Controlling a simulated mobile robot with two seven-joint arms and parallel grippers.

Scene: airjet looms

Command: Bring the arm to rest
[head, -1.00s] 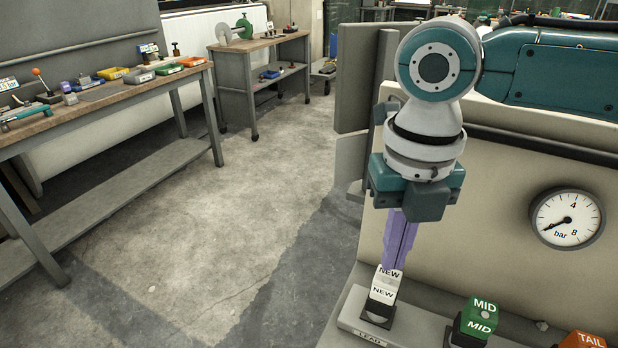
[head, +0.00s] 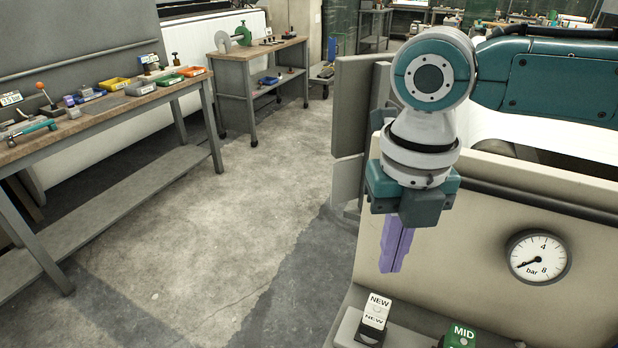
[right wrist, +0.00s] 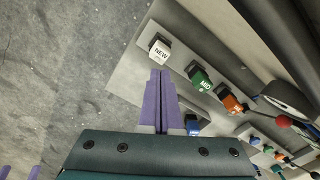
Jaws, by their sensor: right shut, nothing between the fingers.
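My right gripper (head: 394,262) points down in the head view, its two purple fingers closed together with nothing between them. It hangs above and apart from the white block marked NEW (head: 375,312), which sits at the left end of the panel row. In the right wrist view the shut fingers (right wrist: 160,75) point towards the panel, and the NEW block (right wrist: 159,52) shows just beyond their tips.
A green MID block (head: 461,336) and a pressure gauge (head: 538,257) are on the machine to the right. An orange block (right wrist: 231,100) shows in the wrist view. A workbench (head: 110,105) with small bins stands left. The floor (head: 220,220) between is clear.

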